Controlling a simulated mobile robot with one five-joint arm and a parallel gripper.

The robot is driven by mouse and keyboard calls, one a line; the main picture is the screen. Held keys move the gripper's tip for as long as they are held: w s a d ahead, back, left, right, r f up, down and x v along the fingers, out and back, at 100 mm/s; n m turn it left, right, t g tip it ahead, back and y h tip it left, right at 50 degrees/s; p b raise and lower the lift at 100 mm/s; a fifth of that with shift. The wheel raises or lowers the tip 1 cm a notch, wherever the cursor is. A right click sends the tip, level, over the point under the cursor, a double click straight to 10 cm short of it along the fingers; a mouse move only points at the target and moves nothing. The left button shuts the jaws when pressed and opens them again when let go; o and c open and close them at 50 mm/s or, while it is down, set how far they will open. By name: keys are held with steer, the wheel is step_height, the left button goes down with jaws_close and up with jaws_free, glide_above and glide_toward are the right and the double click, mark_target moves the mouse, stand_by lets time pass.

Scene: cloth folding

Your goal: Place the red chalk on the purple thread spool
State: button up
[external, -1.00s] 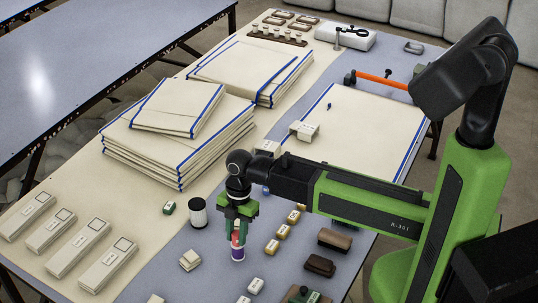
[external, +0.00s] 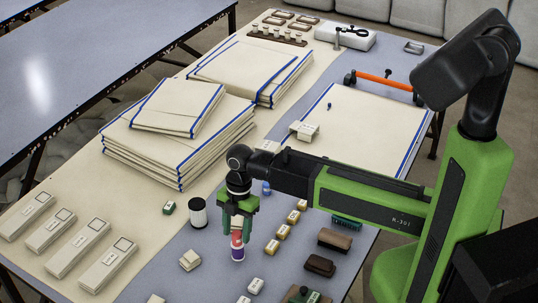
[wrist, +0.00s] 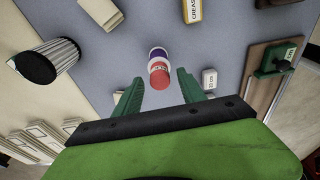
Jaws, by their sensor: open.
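The purple thread spool (external: 238,254) stands upright on the grey-blue table. The red chalk (external: 237,238) rests on top of the spool; in the wrist view the red chalk (wrist: 159,75) shows in front of the purple spool (wrist: 158,53). My gripper (external: 238,219) is directly above them with its fingers pointing down. In the wrist view my gripper (wrist: 157,88) has its green fingers spread wide, with clear gaps on both sides of the chalk. The spool's lower part is partly hidden in the wrist view.
Small yellow-labelled blocks (external: 282,232) and a brown brush (external: 334,240) lie to the right. Stacked folded cloths (external: 180,135) lie behind. A blue bottle (external: 266,188) stands just behind my gripper.

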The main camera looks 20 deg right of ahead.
step_height(320, 180, up, 11)
steer(key=w+d+p, duration=0.1)
steer(key=p, duration=0.8)
steer(key=shift+f+p, duration=0.2)
steer(key=shift+p, duration=0.1)
steer(key=shift+w+d, duration=0.1)
steer(key=w+d+m, duration=0.5)
steer(key=d, duration=0.3)
steer(key=w+d+m, duration=0.4)
steer(key=d, duration=0.4)
steer(key=w+d+m, duration=0.2)
steer(key=d+m, duration=0.7)
steer(key=d, duration=0.6)
steer(key=w+d+m+t+h, duration=0.1)
steer(key=w+d+m, duration=0.1)
steer(key=d+m, duration=0.7)
steer(key=d, duration=0.6)
